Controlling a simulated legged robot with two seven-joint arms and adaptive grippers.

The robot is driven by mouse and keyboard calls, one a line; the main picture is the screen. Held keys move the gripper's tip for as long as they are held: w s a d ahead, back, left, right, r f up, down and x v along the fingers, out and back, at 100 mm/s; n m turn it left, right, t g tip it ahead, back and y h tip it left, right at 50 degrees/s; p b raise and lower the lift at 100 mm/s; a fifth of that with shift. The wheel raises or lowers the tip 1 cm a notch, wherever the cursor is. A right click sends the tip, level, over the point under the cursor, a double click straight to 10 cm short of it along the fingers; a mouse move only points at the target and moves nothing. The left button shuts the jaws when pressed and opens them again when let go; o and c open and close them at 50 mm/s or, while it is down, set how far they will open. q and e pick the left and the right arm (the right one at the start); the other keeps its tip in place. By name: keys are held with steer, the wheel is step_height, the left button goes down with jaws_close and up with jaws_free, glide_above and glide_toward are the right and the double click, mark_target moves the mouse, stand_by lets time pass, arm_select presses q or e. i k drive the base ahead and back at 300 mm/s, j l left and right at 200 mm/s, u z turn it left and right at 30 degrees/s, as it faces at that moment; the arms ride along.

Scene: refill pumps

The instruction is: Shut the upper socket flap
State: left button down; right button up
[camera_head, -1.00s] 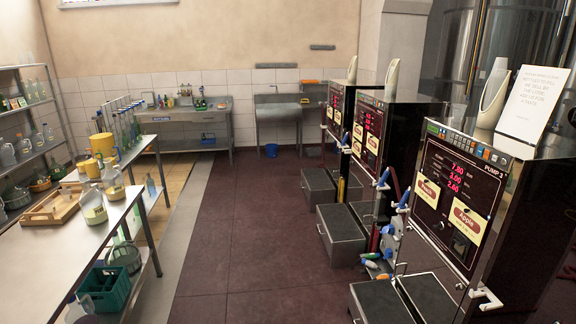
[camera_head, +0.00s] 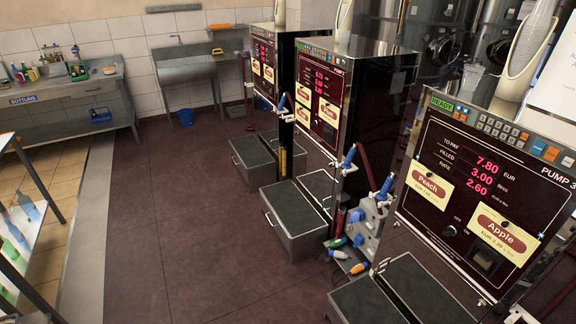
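A grey socket box (camera_head: 371,226) stands on the floor between the middle pump and the pump marked PUMP 3. It carries an upper blue socket part (camera_head: 357,215) and a lower blue one (camera_head: 351,241). They are too small for me to tell which flap is open or shut. Several coloured plugs, one of them orange (camera_head: 359,268), lie low beside the box. Neither of my grippers is in view.
PUMP 3 (camera_head: 465,190) stands at the right, with dark step boxes (camera_head: 365,302) in front of it. The middle pump's step box (camera_head: 292,225) juts into the aisle. The dark red floor (camera_head: 190,240) at the left is clear.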

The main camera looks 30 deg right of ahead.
mark_target(355, 217)
steer(key=i+z, duration=0.45)
steer(key=i+j+z, duration=0.25)
steer(key=i+z, duration=0.2)
steer(key=i, duration=0.05)
